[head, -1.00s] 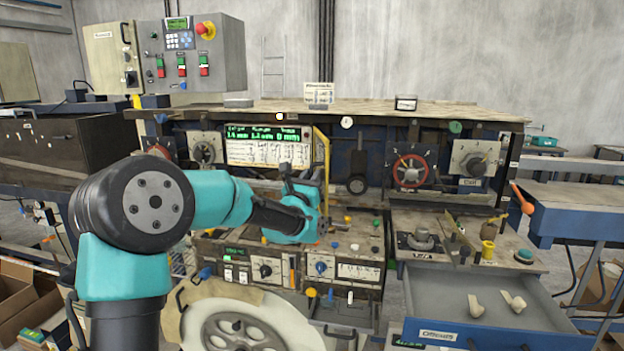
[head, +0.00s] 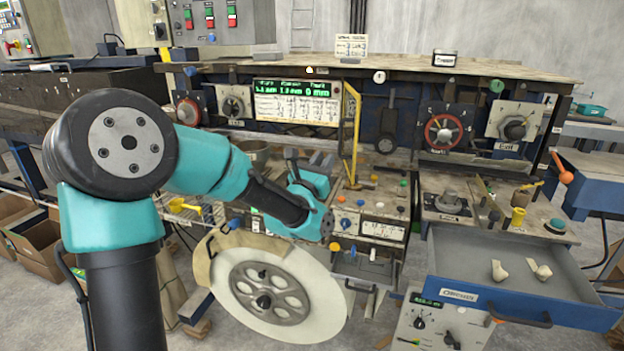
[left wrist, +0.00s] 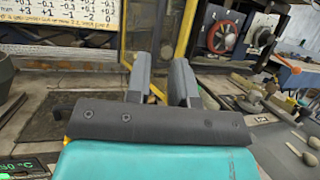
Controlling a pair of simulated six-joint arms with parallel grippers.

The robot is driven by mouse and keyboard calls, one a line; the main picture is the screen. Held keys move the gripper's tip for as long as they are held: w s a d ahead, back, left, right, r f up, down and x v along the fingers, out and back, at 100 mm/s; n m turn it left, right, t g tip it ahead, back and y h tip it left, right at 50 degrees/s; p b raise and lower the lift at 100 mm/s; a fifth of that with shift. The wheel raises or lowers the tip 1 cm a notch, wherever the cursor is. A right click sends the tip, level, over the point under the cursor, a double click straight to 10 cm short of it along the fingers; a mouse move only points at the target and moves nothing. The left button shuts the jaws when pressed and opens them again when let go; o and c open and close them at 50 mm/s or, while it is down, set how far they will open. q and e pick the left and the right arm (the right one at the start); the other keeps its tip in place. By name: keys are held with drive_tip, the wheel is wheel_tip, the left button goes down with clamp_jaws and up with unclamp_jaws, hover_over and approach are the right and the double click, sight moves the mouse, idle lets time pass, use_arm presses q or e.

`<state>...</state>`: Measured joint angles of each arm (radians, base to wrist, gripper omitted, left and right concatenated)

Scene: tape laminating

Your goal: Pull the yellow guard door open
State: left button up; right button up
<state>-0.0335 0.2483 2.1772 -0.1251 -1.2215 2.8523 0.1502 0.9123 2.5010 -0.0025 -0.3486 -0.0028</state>
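The yellow guard door (head: 353,130) is a thin upright yellow frame on the machine, just right of the green display, seen at a steep angle. In the left wrist view its slanted yellow bar (left wrist: 187,28) rises beyond my fingers, with another yellow upright to its left. My left gripper (head: 306,162) is left of and nearer than the door's lower part in the head view. In the left wrist view its two dark fingers (left wrist: 159,70) stand apart with nothing between them. No contact with the door shows. My right gripper is not in view.
A large pale roll (head: 325,290) is below my left arm. The control panel with knobs (head: 375,228) lies right of the gripper. An open blue drawer (head: 470,296) juts out at right. A red handwheel (head: 443,131) is on the machine's face.

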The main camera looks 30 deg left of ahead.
use_arm(q)
drive_tip(key=v, duration=0.6)
drive_tip(key=shift+c, duration=0.3)
